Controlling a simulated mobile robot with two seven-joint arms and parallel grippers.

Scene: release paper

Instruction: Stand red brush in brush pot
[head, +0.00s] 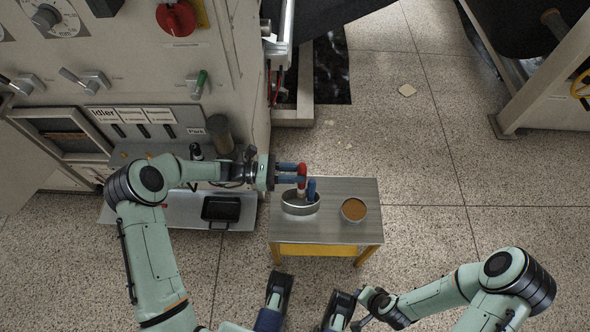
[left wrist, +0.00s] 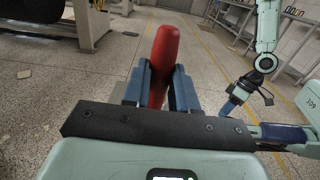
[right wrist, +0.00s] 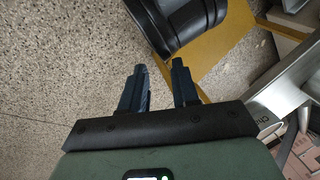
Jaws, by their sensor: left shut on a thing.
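The red brush (head: 302,170) is upright between the fingers of my left gripper (head: 296,174), which is shut on it. It also stands between the fingers in the left wrist view (left wrist: 163,60). The brush pot (head: 300,207), a grey oval metal dish, sits on the small table right below. The brush's lower end is over the pot; I cannot tell whether it touches the bottom. My right gripper (right wrist: 159,72) is open and empty, away from the table.
The small metal-topped table (head: 325,238) has yellow sides. A round bowl with brown contents (head: 353,210) stands right of the pot. A machine panel with levers (head: 120,60) and a shelf with a black tray (head: 221,209) lie to the left. The floor at right is mostly clear.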

